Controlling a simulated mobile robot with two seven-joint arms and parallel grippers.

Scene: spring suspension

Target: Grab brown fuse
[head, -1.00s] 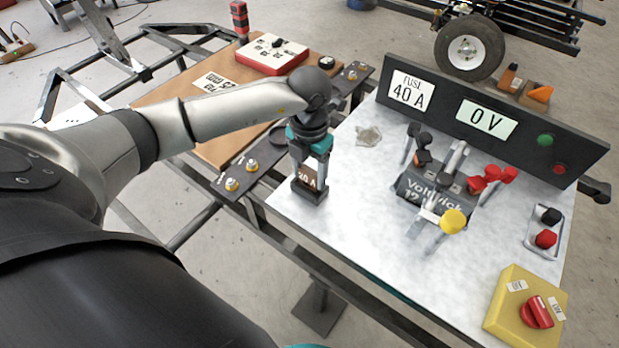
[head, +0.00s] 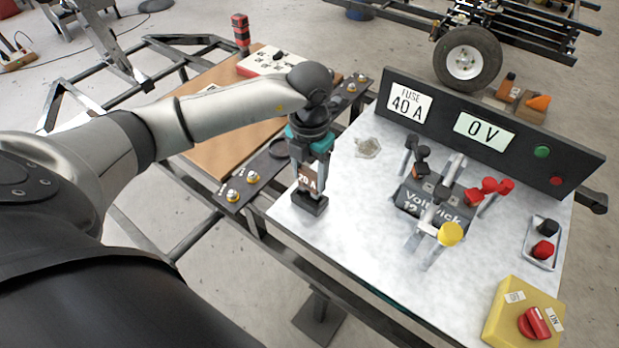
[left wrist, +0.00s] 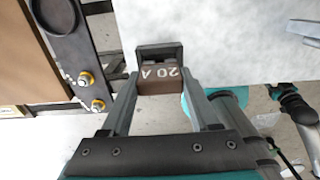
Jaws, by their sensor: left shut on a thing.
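The brown fuse (head: 307,181), marked 20 A, is between the fingers of my left gripper (head: 306,186), which is shut on it. The fuse is upright, just above a black holder (head: 310,204) at the left corner of the pale bench top. In the left wrist view the fuse (left wrist: 160,82) sits between the fingertips of the left gripper (left wrist: 161,85), with the black holder (left wrist: 160,52) behind it. The fuse's lower end is partly hidden, so I cannot tell if it touches the holder. My right gripper is not seen.
The pale bench top (head: 350,215) carries a battery (head: 432,203) with clamps, a yellow switch box (head: 524,312) and a black display panel (head: 560,160) reading 40 A and 0 V. A brown board (head: 215,155) lies left. A small clear dish (head: 368,147) stands near the fuse.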

